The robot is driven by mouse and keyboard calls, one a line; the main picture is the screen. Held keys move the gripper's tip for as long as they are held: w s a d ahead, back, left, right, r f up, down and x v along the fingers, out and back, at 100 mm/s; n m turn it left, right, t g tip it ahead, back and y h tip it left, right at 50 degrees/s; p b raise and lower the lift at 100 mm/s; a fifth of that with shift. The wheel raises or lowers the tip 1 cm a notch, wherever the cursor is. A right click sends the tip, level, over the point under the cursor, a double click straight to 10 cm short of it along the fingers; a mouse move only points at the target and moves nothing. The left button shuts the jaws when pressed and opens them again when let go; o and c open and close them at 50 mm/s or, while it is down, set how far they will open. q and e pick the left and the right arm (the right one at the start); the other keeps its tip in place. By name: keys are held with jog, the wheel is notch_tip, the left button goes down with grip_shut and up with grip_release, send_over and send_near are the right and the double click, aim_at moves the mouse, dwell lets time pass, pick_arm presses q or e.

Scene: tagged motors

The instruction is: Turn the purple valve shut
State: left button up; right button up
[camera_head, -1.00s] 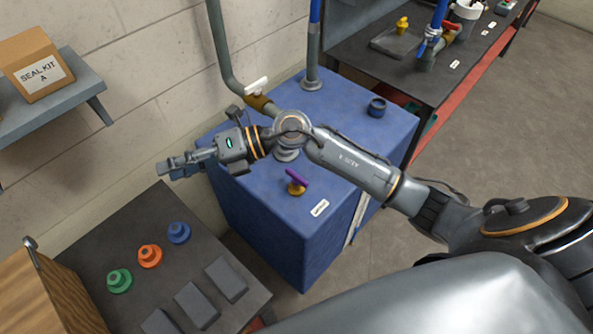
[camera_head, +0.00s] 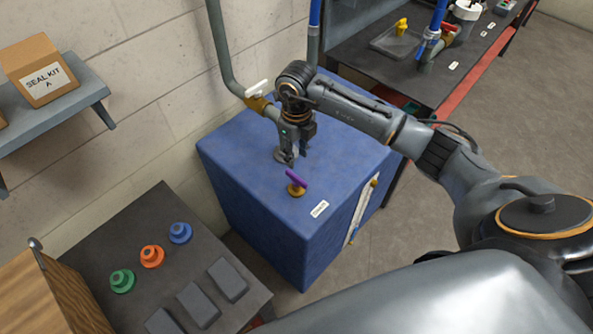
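The purple valve (camera_head: 297,179) has a short purple lever on a brass body. It stands on top of the blue cabinet (camera_head: 251,226), near its front edge, with a small white label (camera_head: 319,209) beside it. My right gripper (camera_head: 288,160) points down over the cabinet top, just behind the valve and apart from it. Its fingers are small here, and I cannot tell whether they are open or shut. No object shows in them. My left gripper is not in view.
A grey pipe with a white-handled valve (camera_head: 257,88) rises behind my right gripper. A dark table at lower left holds green (camera_head: 122,280), orange (camera_head: 152,256) and blue (camera_head: 180,233) knobbed parts. A shelf with a seal kit box (camera_head: 40,77) is at upper left.

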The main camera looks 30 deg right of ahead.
aim_at(296, 176)
notch_tip(296, 176, down, 9)
jog(key=shift+p, duration=0.85)
grip_shut()
